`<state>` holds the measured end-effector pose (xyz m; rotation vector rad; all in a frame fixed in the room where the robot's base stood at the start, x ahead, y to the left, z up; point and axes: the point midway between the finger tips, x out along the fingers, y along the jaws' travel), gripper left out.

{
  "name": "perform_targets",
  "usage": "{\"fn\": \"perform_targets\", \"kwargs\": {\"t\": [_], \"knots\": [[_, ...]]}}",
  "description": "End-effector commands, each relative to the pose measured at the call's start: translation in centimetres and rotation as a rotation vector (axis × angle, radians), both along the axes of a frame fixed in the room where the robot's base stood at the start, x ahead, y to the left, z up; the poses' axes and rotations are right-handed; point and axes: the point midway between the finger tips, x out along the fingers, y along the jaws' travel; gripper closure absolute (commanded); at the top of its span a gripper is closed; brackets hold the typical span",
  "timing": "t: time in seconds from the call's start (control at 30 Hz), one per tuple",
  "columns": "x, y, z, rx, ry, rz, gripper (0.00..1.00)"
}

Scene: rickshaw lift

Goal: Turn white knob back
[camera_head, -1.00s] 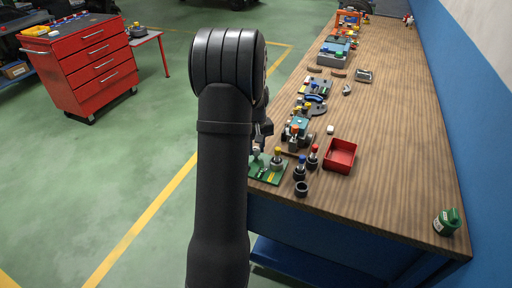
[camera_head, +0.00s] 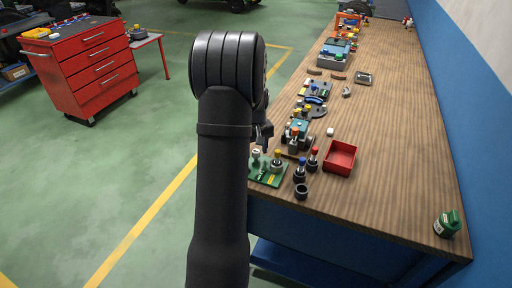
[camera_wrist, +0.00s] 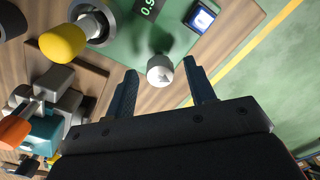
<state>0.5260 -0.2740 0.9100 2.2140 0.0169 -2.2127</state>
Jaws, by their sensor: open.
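The white knob (camera_wrist: 160,70) stands on a green board (camera_wrist: 125,38) and has a dark arrow mark on its top. In the wrist view it sits in line with the gap between the fingertips of my gripper (camera_wrist: 160,72), with space on both sides. My gripper is open and holds nothing. In the head view the white knob (camera_head: 256,154) is at the left part of the green board, at the table's near left edge. My gripper (camera_head: 262,134) is just beyond it, partly hidden by my arm. Whether the fingers reach down beside the knob is unclear.
Red-topped (camera_head: 314,155) and blue-topped (camera_head: 300,170) plungers and a red tray (camera_head: 340,158) are to the right. The table's right side is mostly clear.

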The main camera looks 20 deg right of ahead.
Motion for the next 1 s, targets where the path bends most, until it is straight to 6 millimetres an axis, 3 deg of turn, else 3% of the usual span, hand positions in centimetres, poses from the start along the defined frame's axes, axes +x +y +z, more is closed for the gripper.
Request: {"fn": "perform_targets", "kwargs": {"t": [0.23, 0.7, 1.0], "knots": [[0.0, 0.0, 2.4, -0.001, -0.002, 0.000, 0.50], [0.1, 0.0, 13.6, -0.002, -0.004, 0.000, 0.50], [0.0, 0.0, 17.2, -0.001, -0.001, 0.000, 0.50]]}}
